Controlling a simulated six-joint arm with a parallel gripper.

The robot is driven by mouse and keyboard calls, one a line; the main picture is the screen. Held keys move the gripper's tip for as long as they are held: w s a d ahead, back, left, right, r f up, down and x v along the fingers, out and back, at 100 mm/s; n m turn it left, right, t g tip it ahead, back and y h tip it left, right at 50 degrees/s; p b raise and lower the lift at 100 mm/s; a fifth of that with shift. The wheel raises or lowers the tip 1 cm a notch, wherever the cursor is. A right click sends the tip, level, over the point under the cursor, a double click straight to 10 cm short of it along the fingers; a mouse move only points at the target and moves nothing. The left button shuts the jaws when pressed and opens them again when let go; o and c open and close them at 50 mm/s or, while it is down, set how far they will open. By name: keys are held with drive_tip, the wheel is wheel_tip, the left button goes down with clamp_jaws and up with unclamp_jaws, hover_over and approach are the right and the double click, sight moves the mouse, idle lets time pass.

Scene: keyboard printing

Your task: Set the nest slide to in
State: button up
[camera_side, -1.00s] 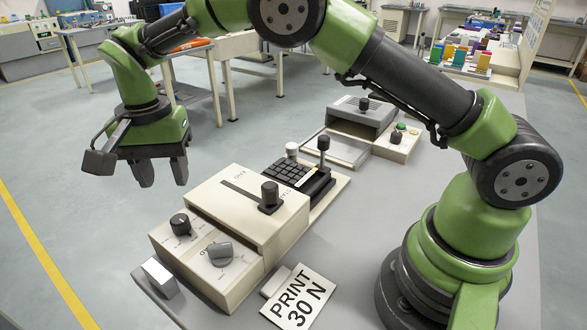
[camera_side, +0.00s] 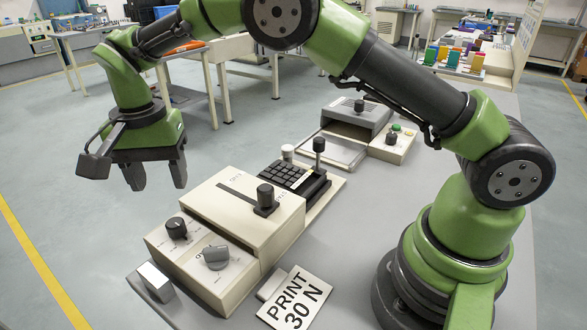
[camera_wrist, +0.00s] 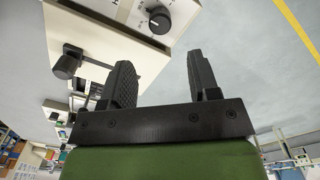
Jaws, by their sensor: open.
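The beige printing machine (camera_side: 228,214) stands on the grey table. A black keyboard (camera_side: 287,177) sits at its far end, on a beige base with a tall black-knobbed post (camera_side: 318,158) and a short white-topped post (camera_side: 287,153) beside it. A black knob (camera_side: 265,199) stands at the near end of a slot in the machine's top; it also shows in the wrist view (camera_wrist: 67,64). I cannot tell for sure which handle is the nest slide. My gripper (camera_side: 157,184) is open and empty, pointing down, above and left of the machine, touching nothing.
A black dial (camera_side: 176,228) and a grey dial (camera_side: 216,257) are on the machine's near part. A "PRINT 30 N" card (camera_side: 295,297) lies in front. Floor is clear left of the table.

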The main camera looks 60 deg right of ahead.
drive_tip(key=d+m, duration=0.5)
drive_tip(key=d, duration=1.3)
drive_tip(key=r+m, duration=0.1)
drive_tip(key=m, duration=0.5)
hover_over(319, 138)
drive_tip(key=shift+a+r, duration=0.15)
drive_tip(key=shift+a, duration=0.05)
drive_tip(key=shift+s+d+f, duration=0.15)
drive_tip(key=shift+f, duration=0.1)
wheel_tip(319, 138, down, 9)
drive_tip(key=shift+f, duration=0.2)
